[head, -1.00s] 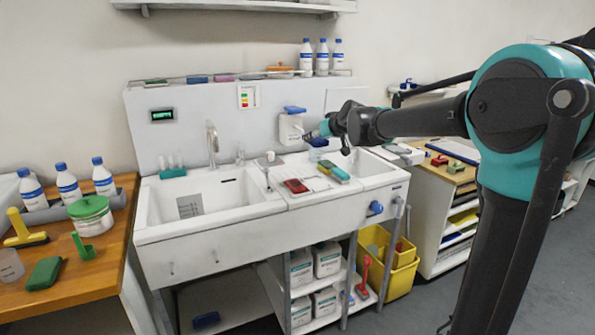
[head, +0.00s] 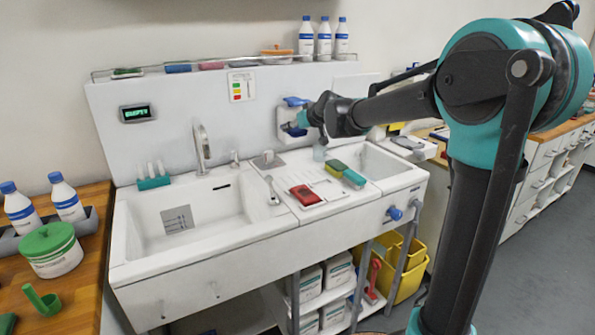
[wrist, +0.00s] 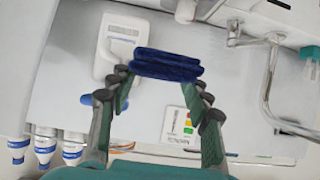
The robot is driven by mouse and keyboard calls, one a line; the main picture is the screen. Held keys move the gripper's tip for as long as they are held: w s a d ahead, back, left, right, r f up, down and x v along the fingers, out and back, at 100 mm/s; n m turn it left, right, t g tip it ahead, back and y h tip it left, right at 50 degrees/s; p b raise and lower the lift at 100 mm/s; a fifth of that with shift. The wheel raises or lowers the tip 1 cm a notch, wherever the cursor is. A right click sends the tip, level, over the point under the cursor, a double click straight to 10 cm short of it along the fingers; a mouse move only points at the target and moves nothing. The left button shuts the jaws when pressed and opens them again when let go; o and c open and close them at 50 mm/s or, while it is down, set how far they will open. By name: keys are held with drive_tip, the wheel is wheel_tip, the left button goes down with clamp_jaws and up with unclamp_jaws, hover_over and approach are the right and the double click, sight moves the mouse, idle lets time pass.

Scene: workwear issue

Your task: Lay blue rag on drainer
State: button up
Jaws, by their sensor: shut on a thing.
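My gripper (wrist: 160,80) is shut on a dark blue folded rag (wrist: 167,65), held between its fingertips in the wrist view. In the head view my gripper (head: 303,120) is in front of the sink's back panel, near the wall dispenser (head: 291,110). A dark blue patch of the rag (head: 293,130) shows beside it, partly hard to make out. The drainer (head: 330,193) is the white ribbed surface between the two basins, below my gripper. A red item (head: 305,195), a yellow-green sponge (head: 335,167) and a teal-green block (head: 354,179) lie on it.
The large left basin (head: 200,215) is empty. White bottles (head: 324,40) line the ledge above. A wooden counter with bottles and a green-lidded tub (head: 50,255) is at left.

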sight(295, 176)
wheel_tip(295, 176, down, 17)
drive_tip(key=shift+r, duration=0.2)
idle(0.4)
drive_tip(key=o, duration=1.2)
drive_tip(key=shift+f, duration=0.1)
drive_tip(key=shift+o, duration=0.2)
drive_tip(key=v, duration=1.2)
drive_tip(key=shift+d, duration=0.1)
